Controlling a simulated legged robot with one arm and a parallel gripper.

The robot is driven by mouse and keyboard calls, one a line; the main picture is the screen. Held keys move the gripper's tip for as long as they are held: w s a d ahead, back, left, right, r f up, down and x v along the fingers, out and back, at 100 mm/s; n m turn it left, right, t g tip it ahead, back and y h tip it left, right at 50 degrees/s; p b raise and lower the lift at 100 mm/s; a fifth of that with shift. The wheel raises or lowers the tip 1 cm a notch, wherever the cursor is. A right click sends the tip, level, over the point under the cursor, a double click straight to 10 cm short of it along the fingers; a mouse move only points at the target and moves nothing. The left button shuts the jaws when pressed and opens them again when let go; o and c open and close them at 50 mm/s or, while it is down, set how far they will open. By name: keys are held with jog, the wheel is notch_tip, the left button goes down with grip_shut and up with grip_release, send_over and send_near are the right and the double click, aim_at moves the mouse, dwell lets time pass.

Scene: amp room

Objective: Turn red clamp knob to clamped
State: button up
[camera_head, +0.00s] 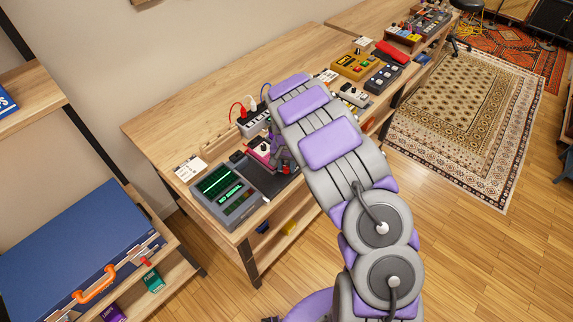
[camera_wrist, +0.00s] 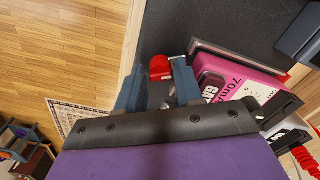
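The red clamp knob (camera_wrist: 160,68) shows in the wrist view on a dark surface, beside the left end of a pink box (camera_wrist: 238,78) with "70mA" lettering. My gripper (camera_wrist: 158,84) has its two blue-grey fingers apart, one on each side of the knob's line. The knob lies just past the fingertips, and I cannot tell whether either finger touches it. In the head view my gripper (camera_head: 281,158) is low over the workbench and partly hidden by my arm. A small red part (camera_head: 286,170) shows beside it, next to the dark plate.
On the workbench (camera_head: 165,115), a tester with a green screen (camera_head: 222,183) stands left of my gripper. A white-topped box with cables (camera_head: 253,122) stands behind it. A yellow pedal (camera_head: 353,65) and other pedals sit farther right. A blue case (camera_head: 75,245) lies on the left shelf.

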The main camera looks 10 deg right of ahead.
grip_shut()
jog(key=shift+a+r+m+p, duration=0.1)
jog(key=shift+r+m+p, duration=0.05)
jog(key=shift+m+p, duration=0.65)
jog(key=m+p, duration=0.1)
jog(key=m, duration=0.3)
grip_release()
